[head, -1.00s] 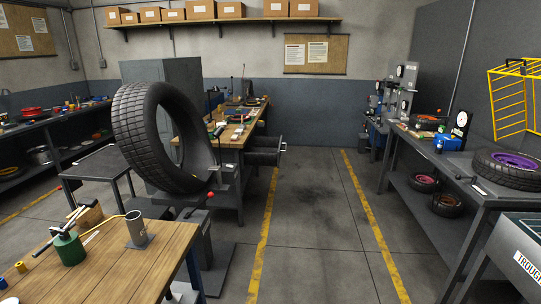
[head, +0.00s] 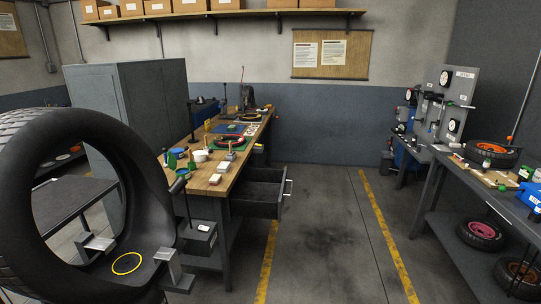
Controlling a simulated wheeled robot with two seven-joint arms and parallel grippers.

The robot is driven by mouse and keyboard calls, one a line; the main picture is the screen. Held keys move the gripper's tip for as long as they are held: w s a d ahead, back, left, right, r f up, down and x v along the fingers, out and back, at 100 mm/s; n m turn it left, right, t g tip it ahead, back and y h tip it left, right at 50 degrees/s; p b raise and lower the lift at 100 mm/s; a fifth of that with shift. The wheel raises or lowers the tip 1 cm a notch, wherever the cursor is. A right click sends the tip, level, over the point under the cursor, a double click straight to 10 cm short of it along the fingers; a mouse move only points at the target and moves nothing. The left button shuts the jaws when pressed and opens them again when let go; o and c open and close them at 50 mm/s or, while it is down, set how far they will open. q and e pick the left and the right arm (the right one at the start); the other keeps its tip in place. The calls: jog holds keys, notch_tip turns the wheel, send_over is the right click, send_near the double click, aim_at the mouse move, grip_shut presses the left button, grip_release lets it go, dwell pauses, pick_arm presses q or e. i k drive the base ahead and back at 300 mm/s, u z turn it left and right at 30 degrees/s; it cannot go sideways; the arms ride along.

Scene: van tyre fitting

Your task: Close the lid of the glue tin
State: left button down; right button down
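I cannot make out for sure which item is the glue tin. Small items stand on the long wooden workbench (head: 208,181): a blue round piece (head: 177,151), a green item (head: 171,161) and a white round container (head: 200,156). A small can with a green and white side (head: 487,163) stands on the right bench. At this distance I cannot tell whether any of these has an open lid. Neither of my grippers is in the head view.
A large tyre (head: 150,190) on a stand fills the left foreground. An open drawer (head: 265,200) juts from the workbench into the aisle. The floor (head: 325,240) between the yellow lines is clear.

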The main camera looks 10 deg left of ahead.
aim_at(171, 161)
jog(key=i, duration=1.95)
jog(key=u, duration=2.35)
